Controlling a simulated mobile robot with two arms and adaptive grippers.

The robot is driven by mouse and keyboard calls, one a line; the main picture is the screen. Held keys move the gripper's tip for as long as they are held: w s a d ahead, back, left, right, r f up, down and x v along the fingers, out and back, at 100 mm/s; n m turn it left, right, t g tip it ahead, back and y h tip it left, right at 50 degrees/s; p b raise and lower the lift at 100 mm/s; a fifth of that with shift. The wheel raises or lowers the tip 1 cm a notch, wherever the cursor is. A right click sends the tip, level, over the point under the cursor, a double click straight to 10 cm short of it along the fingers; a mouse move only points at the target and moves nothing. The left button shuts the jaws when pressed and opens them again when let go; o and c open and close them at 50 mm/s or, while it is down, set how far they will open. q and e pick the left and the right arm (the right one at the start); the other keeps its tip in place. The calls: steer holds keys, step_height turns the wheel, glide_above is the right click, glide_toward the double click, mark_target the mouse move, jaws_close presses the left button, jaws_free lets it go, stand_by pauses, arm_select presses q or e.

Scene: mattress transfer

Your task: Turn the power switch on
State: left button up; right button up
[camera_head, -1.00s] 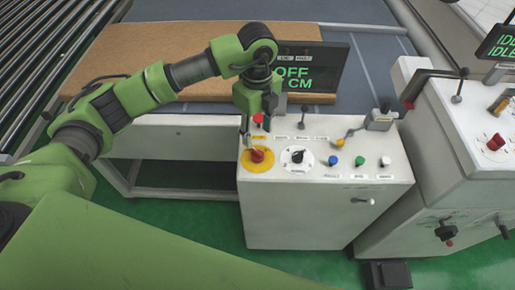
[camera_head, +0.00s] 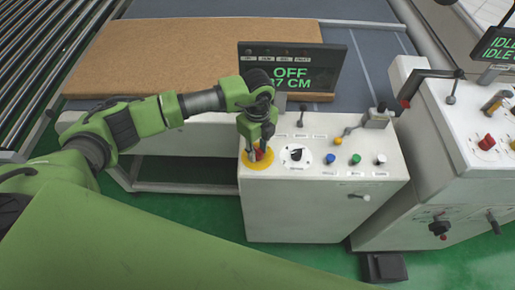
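A white control box (camera_head: 310,215) has a red knob (camera_head: 258,155) on a yellow disc (camera_head: 246,164) at the left of its top. My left gripper (camera_head: 258,152) points down over the red knob, with its fingers on either side of it. The arm partly hides the knob, and I cannot tell whether the fingers touch it. The display (camera_head: 313,66) behind the box reads OFF in green. My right gripper is not in view.
A black-and-white dial (camera_head: 295,156) sits right of the yellow disc, then blue, green and white buttons. A second white machine (camera_head: 470,130) stands at the right. A brown board (camera_head: 175,55) lies on the table behind.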

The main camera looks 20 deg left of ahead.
arm_select(q)
steer(key=shift+c, duration=1.3)
steer(key=shift+f+m+b, duration=0.2)
steer(key=shift+m+b, duration=0.8)
steer(key=shift+b, duration=0.2)
steer(key=m+b, duration=1.2)
steer(key=b, duration=0.2)
steer(key=shift+r+m+b, duration=0.2)
steer(key=shift+m+b, duration=1.4)
steer(key=shift+m, duration=0.4)
steer(key=o, duration=1.1)
